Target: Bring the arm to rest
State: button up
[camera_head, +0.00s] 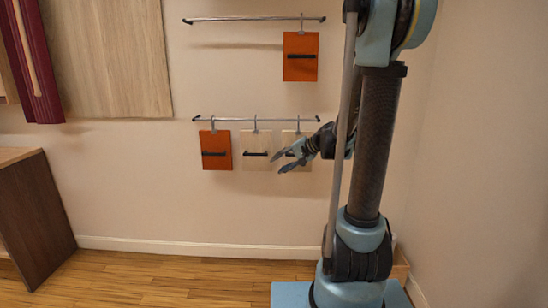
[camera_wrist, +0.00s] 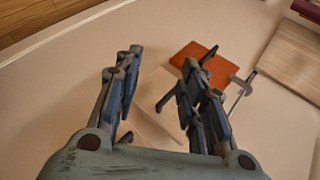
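My gripper (camera_head: 278,164) is at the end of my arm, in front of the lower row of hanging boards in the head view. Its fingers are spread apart. In the wrist view my gripper (camera_wrist: 162,60) also shows open, with no object held between the fingers. A pale board (camera_wrist: 155,112) is seen beyond the gap between them, and an orange board (camera_wrist: 192,52) lies beyond the right finger. I cannot tell whether a finger touches a board.
The lower rail (camera_head: 225,119) holds an orange board (camera_head: 216,158) and two pale boards, the middle one (camera_head: 255,143) clear to see. The upper rail (camera_head: 235,19) holds another orange board (camera_head: 300,48). A brown cabinet (camera_head: 35,215) stands left. The floor (camera_head: 170,280) between is clear.

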jog(key=s+d+f+n+g+h, duration=0.1)
jog(key=s+d, duration=0.4)
jog(key=s, duration=0.5)
jog(key=s+d+f+n+g+h, duration=0.1)
jog(key=s+d+f+h, duration=0.3)
jog(key=s, duration=0.6)
jog(key=s+d+f+n+g+h, duration=0.1)
jog(key=s+d+f+n+h, duration=0.1)
jog(key=s+d, duration=0.5)
jog(key=s+f+h, duration=0.1)
jog(key=s+h, duration=0.1)
jog(key=s, duration=0.1)
jog(key=shift+s+n, duration=0.3)
jog(key=shift+n, duration=0.1)
jog(key=shift+w+f, duration=0.2)
jog(key=shift+w, duration=0.25)
